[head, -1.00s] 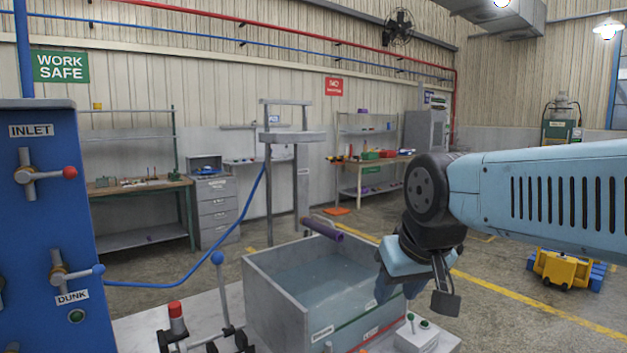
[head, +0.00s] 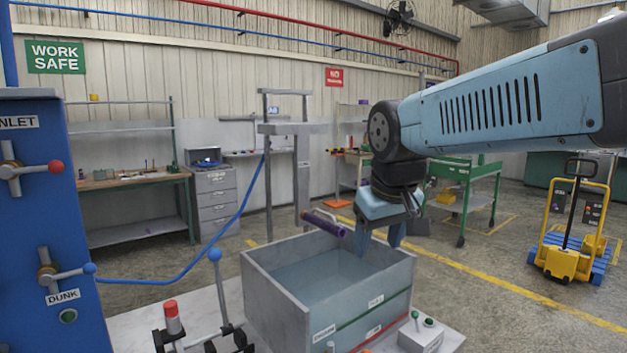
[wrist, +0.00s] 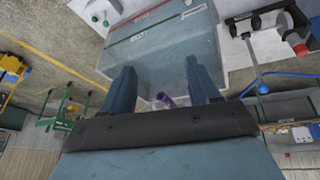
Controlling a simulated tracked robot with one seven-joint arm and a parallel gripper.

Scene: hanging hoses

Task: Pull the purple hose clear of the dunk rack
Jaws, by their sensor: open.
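The purple hose (head: 325,225) is a short tube lying slantwise at the foot of the dunk rack (head: 303,165), above the back edge of the water tank (head: 277,313). A thin grey bar runs beside it. My gripper (head: 379,249) is open, pointing down, just right of the hose's near end and over the tank's right side. In the wrist view, the purple hose (wrist: 166,100) shows between my two fingers (wrist: 160,65), partly hidden by the gripper body. The fingers look empty; I cannot tell their exact distance from the hose.
A green cart (head: 465,195) and yellow pallet jack (head: 565,260) stand at right.

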